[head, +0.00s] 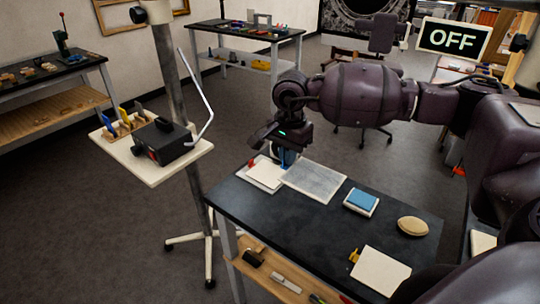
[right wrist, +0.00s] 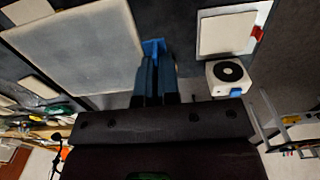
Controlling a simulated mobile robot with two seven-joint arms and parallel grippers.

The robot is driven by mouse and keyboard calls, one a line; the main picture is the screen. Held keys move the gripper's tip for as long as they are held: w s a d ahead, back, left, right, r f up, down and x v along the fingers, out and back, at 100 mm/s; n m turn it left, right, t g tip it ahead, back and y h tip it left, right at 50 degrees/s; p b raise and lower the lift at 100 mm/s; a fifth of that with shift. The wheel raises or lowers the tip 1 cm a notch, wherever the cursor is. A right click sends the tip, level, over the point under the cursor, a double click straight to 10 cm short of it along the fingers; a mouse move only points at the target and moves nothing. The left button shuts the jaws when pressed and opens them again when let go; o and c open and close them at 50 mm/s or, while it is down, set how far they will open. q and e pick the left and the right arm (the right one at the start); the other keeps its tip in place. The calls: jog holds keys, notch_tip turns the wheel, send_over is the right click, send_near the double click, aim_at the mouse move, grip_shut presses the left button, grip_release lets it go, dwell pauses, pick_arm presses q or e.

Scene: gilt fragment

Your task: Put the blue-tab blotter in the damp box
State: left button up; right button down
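My right gripper (head: 286,160) points down at the back-left of the dark table. In the right wrist view its fingers (right wrist: 157,80) are close together around a bright blue tab (right wrist: 153,47). The tab stands at the edge of a wide pale-grey panel (right wrist: 80,45); whether they are joined is unclear. In the head view this panel (head: 314,181) lies flat, with a light rim; I cannot tell whether it is the damp box. The blue tab's own sheet cannot be made out clearly. My left gripper is not in view.
A red-tab white blotter (head: 265,175) lies left of the panel, close to my gripper. A blue sponge on a white dish (head: 359,210), a beige oval pad (head: 412,226) and a yellow-tab blotter (head: 381,270) lie to the right. A stand with a shelf (head: 150,168) is at left.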

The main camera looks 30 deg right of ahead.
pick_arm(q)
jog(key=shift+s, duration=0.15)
pick_arm(e)
jog(key=shift+r, duration=0.25)
jog(key=n, duration=0.4)
jog(key=shift+s+d, duration=0.1)
jog(key=shift+s+a+f+n, duration=0.15)
jog(key=shift+a+n, duration=0.15)
jog(key=shift+n, duration=0.4)
jog(key=s+a+f+n, duration=0.3)
jog(key=a+f+n, duration=0.2)
jog(key=a+n, duration=0.3)
jog(key=a, duration=0.3)
jog(key=shift+s+a, duration=0.2)
jog(key=shift+a, duration=0.2)
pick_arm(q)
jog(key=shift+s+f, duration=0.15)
pick_arm(e)
jog(key=shift+w, duration=0.1)
